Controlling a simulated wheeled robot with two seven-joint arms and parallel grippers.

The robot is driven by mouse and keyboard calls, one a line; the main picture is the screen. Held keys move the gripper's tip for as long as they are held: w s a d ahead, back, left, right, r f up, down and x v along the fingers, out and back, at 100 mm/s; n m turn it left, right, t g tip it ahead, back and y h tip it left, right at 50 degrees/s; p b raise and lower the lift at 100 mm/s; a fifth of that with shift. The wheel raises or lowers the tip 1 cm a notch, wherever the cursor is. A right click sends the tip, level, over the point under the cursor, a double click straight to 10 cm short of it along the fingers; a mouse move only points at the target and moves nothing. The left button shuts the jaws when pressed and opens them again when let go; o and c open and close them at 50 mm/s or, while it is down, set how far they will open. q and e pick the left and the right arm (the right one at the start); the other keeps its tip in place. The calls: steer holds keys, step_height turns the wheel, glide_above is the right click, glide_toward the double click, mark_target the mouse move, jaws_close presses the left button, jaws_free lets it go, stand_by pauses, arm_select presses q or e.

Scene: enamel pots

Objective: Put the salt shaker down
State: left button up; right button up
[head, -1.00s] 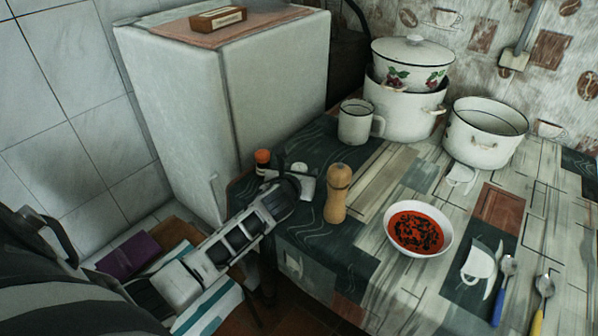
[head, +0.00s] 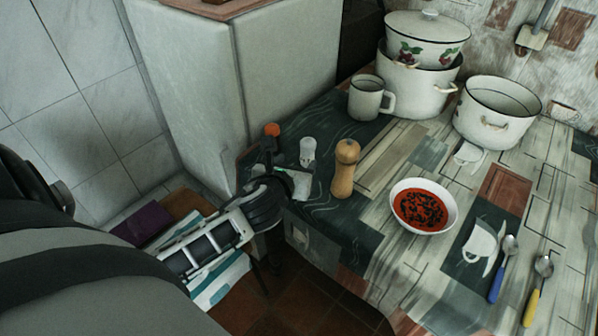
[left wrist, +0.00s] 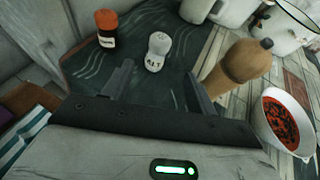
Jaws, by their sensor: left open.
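The salt shaker (head: 308,151) is a small white shaker with a grey top. It stands upright on the table's left corner. In the left wrist view the salt shaker (left wrist: 157,52) shows dark lettering and stands beyond the fingertips, apart from them. My left gripper (head: 290,164) is open and empty, just in front of the shaker and low over the table. Its two fingers (left wrist: 160,82) are spread in the left wrist view. My right gripper is not in view.
A wooden pepper mill (head: 345,168) stands right of the shaker, close to my right finger. An orange-capped bottle (left wrist: 107,28) stands to the left. A bowl of red soup (head: 424,205), a mug (head: 366,98) and pots (head: 497,112) occupy the table further right and back.

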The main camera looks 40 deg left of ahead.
arm_select(q)
steer(key=s+d+f+n+g+h, duration=0.1)
steer(key=s+d+f+n+h, duration=0.1)
steer(key=s+d+n, duration=0.3)
steer(key=s+d+f+n+h, duration=0.2)
steer(key=s+d+f+n, duration=0.3)
steer(key=n, duration=0.9)
steer(key=s+d+f+n+g+h, duration=0.1)
steer(key=s+d+f+n+h, duration=0.2)
steer(key=s+d+n, duration=0.3)
steer(key=n, duration=0.4)
steer(key=shift+f+g, duration=0.15)
steer(key=shift+g, duration=0.15)
